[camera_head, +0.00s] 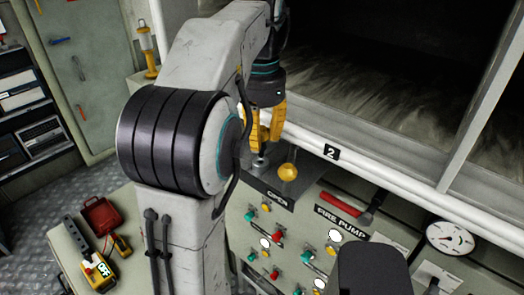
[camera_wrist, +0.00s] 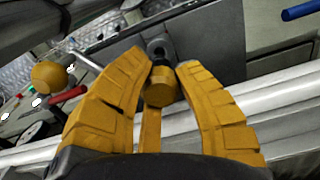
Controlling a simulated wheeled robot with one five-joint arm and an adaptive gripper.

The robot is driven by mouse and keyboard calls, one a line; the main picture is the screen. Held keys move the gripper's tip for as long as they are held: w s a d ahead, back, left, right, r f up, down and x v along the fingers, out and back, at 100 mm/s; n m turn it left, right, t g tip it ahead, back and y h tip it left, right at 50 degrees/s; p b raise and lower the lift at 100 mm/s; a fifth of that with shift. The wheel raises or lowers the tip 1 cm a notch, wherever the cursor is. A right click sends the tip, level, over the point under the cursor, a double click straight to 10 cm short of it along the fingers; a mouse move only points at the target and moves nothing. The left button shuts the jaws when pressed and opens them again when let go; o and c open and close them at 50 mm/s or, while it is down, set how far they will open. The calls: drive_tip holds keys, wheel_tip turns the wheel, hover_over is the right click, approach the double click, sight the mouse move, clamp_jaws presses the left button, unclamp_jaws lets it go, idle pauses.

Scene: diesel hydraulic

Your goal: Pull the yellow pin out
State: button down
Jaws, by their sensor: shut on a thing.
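The yellow pin (camera_wrist: 159,90) shows in the wrist view as a short yellow cylinder with a dark collar. It sits between the two outer yellow fingers of my gripper (camera_wrist: 161,63), which is shut on it. Just beyond the pin is a round metal fitting (camera_wrist: 158,48) on a dark plate. I cannot tell whether the pin's end is still inside it. In the head view my gripper (camera_head: 262,138) points down just above the fitting (camera_head: 259,161). The pin is mostly hidden by the fingers there.
A yellow ball knob (camera_head: 287,171) on a lever stands right of the fitting. A panel marked FIRE PUMP with several coloured switches and a red-handled tool (camera_head: 348,207) lies below. A white window ledge (camera_head: 370,163) runs behind. A toolbox (camera_head: 101,215) is at lower left.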

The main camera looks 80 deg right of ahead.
drive_tip(key=shift+r+p, duration=0.8)
drive_tip(key=shift+r, duration=1.2)
